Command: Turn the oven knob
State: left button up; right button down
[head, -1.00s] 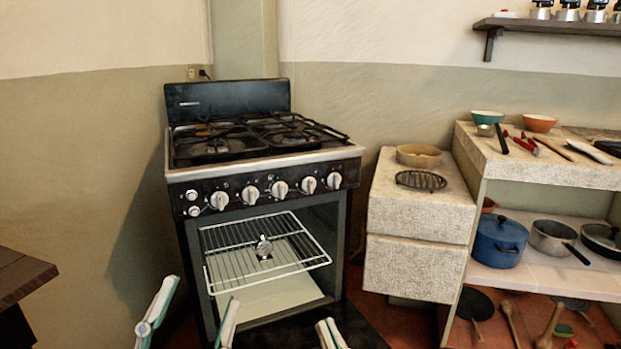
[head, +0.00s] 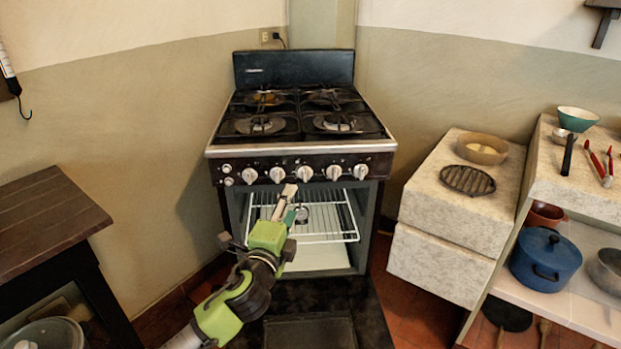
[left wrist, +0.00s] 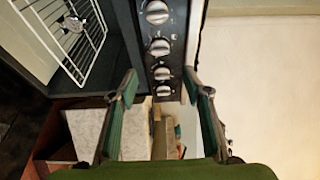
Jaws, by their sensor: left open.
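The stove's dark front panel (head: 322,161) carries a row of round white-silver knobs, among them a middle one (head: 305,173). Two small round buttons sit at the panel's left end. My left gripper (head: 287,200) is open and empty, in front of the stove just below the knob row. In the left wrist view the panel runs top to bottom. There the open fingers (left wrist: 160,84) stand either side of the panel's lower part in the picture, with knobs (left wrist: 162,73) between them in view. I see no contact with any knob. My right gripper is out of view.
The oven is open, with a wire rack (head: 325,222) inside. A stone block (head: 445,215) with a bowl and grate stands right of the stove. A dark wooden table (head: 45,220) is at left. A blue pot (head: 545,260) sits on the right shelf.

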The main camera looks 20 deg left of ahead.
aim_at(305, 177)
pick_arm(q)
jog(key=w+b, duration=0.1)
jog(key=w, duration=0.9)
jog(key=shift+w+a, duration=0.15)
jog(key=shift+w, duration=0.75)
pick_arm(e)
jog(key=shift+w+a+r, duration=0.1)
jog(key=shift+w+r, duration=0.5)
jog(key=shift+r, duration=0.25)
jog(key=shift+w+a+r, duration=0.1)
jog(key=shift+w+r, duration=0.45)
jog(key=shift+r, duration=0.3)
pick_arm(q)
jog(key=c, duration=1.1)
